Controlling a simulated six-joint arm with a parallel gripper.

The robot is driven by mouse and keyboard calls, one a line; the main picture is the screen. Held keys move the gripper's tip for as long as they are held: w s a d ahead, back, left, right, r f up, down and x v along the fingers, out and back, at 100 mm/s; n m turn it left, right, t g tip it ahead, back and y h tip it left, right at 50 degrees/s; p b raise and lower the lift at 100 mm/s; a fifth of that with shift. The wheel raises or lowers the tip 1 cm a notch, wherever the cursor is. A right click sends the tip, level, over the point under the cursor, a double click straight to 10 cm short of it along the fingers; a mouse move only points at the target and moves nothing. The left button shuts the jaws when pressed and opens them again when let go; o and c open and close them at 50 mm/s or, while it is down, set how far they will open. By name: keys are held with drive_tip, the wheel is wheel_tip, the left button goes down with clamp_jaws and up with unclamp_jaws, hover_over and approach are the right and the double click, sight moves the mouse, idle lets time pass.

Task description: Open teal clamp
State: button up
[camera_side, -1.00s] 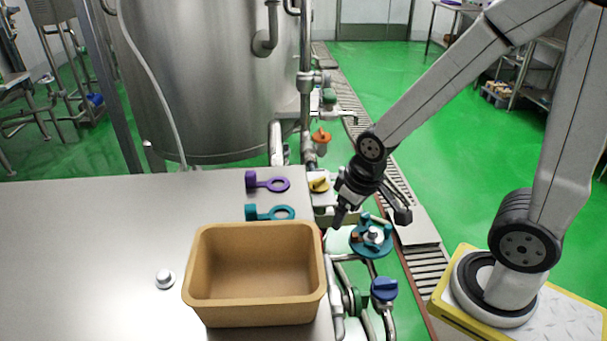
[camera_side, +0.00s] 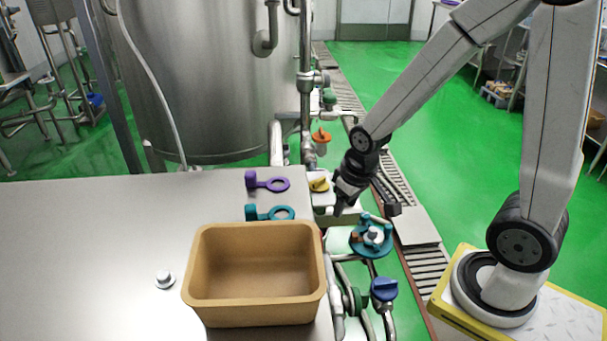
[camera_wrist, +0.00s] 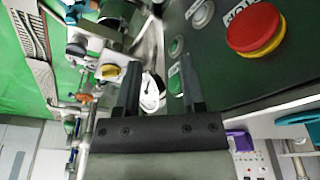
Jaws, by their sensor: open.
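The teal clamp (camera_side: 372,239) is a round fitting with a raised handle, at the pipework right of the table edge in the side view. It shows small and I cannot tell whether its latch is closed. My gripper (camera_side: 365,209) is just above and behind it in the picture, apart from it, with its two fingers spread and nothing between them. In the wrist view my gripper (camera_wrist: 161,65) is open too, and I cannot make out the clamp there.
A tan bin (camera_side: 255,312) stands on the table (camera_side: 90,250). A purple tool (camera_side: 268,184) and a teal tool (camera_side: 270,213) lie behind it. A blue knob (camera_side: 384,288) and a yellow knob (camera_side: 319,184) sit nearby. A red button (camera_wrist: 254,27) shows in the wrist view.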

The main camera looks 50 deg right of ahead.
drive_tip(key=w+d+f+m, duration=0.25)
drive_tip(key=d+f, duration=0.25)
drive_tip(key=d, duration=0.3)
drive_tip(key=m+g, duration=0.2)
drive_tip(key=m, duration=0.3)
hover_over(389, 226)
wheel_tip(389, 226, down, 14)
drive_tip(key=shift+f, duration=0.2)
drive_tip(key=shift+a+f, duration=0.1)
drive_tip(key=shift+f, duration=3.8)
clamp_jaws()
